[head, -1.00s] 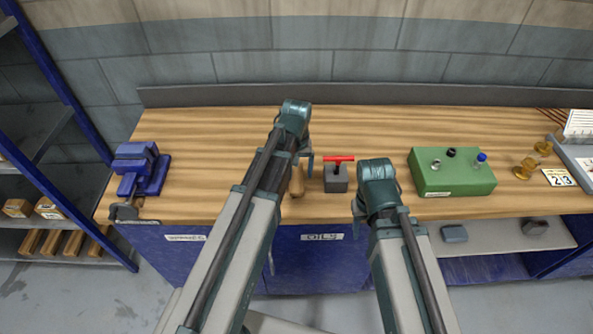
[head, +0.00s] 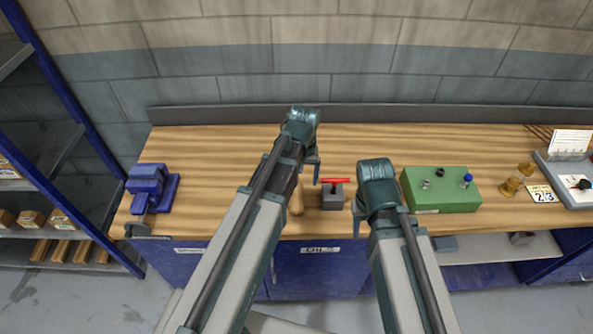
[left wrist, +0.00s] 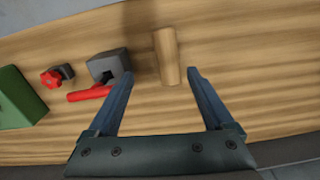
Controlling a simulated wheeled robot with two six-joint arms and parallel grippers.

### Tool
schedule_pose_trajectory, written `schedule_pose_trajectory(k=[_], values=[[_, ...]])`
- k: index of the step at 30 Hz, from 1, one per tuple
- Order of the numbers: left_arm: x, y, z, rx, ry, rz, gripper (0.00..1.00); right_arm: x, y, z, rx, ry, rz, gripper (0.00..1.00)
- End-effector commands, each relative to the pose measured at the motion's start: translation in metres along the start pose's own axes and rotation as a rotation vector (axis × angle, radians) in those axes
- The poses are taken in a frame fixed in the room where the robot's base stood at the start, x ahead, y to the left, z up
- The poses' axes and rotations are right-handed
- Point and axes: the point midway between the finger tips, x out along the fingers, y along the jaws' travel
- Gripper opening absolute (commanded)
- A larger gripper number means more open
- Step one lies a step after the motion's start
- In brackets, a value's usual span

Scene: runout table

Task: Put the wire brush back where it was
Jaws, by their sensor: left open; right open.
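A plain wooden handle-like piece (head: 297,201) is on the bench, partly hidden by my left arm. It may be the wire brush, but I see no bristles. In the left wrist view the wooden piece (left wrist: 166,57) lies beyond my fingertips, roughly in line with the gap between them. My left gripper (left wrist: 160,72) is open and empty above the bench; in the head view (head: 312,168) it is partly hidden by its own wrist. My right gripper (head: 357,212) is open, largely hidden under its wrist, to the right of the grey block.
A green box (head: 440,192) is further right, a blue vise (head: 150,188) at left. A red knob (left wrist: 51,79) shows in the left wrist view. The back bench is clear.

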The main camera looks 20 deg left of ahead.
Motion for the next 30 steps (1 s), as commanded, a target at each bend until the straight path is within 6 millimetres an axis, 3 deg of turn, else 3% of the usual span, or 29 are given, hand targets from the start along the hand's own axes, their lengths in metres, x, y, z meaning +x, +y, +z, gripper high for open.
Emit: schedule_pose_trajectory(k=[1,3,6,10,13,23,30], values=[[0.0,0.014,0.032,0.081,-0.003,-0.013,0.86,0.0,0.0,0.0,0.0,0.0,0.0,0.5],[0.0,0.03,0.064,0.197,-0.009,-0.033,0.86,0.0,0.0,0.0,0.0,0.0,0.0,0.5],[-0.001,0.045,0.104,0.344,-0.016,-0.061,0.86,0.0,0.0,0.0,0.0,0.0,0.0,0.5],[-0.001,0.055,0.135,0.473,-0.022,-0.085,0.86,0.0,0.0,0.0,0.0,0.0,0.0,0.5],[-0.002,0.058,0.144,0.514,-0.025,-0.093,0.86,0.0,0.0,0.0,0.0,0.0,0.0,0.5],[0.002,0.059,0.143,0.518,-0.025,-0.094,0.86,0.003,0.0,0.0,0.0,0.0,0.0,0.5],[0.042,0.06,0.143,0.519,-0.025,-0.094,0.86,0.044,-0.004,-0.003,-0.002,0.0,0.001,0.5]])
